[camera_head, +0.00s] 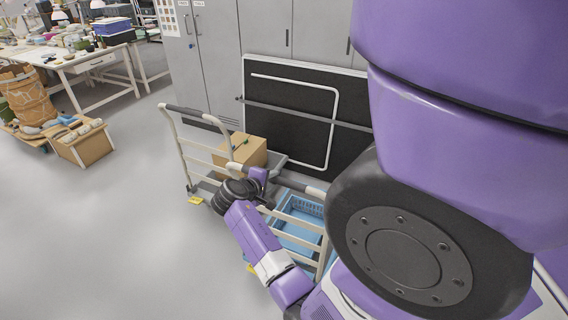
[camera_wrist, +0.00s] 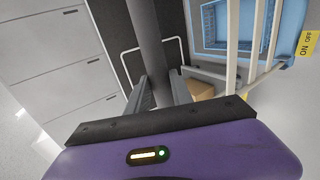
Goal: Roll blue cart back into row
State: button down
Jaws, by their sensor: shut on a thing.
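The blue cart (camera_head: 296,238) stands low in the middle of the head view, partly hidden by my arm. It has cream rails and a blue crate (camera_head: 302,206); its blue deck (camera_wrist: 289,38) shows at the upper right of the wrist view. My gripper (camera_head: 262,184) is shut on the cart's grey handle bar (camera_head: 312,189). In the wrist view the bar (camera_wrist: 150,45) runs between the two fingers of my gripper (camera_wrist: 160,90). Another cart (camera_head: 168,112) with a cream frame and grey deck stands just behind and left. It carries a cardboard box (camera_head: 240,152).
A black panel (camera_head: 290,122) with a white tube frame leans against grey cabinets (camera_head: 215,50) behind the carts. Open grey floor (camera_head: 110,220) lies to the left. Farther left are a wooden crate (camera_head: 84,148) and a work table (camera_head: 95,62).

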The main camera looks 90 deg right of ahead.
jog(key=s+d, duration=0.4)
jog(key=d, duration=0.3)
jog(key=shift+s+d+f+b, duration=0.15)
jog(key=shift+d+b, duration=0.2)
jog(key=shift+b, duration=0.05)
dwell(0.3)
jog(key=c, duration=0.8)
grip_release()
jog(key=shift+c, duration=0.2)
jog(key=shift+r, duration=0.2)
jog(key=p+v, duration=0.6)
jog(key=v, duration=0.3)
jog(key=shift+w+a+r+p, duration=0.1)
jog(key=shift+w+a+p, duration=0.15)
jog(key=shift+a+p, duration=0.2)
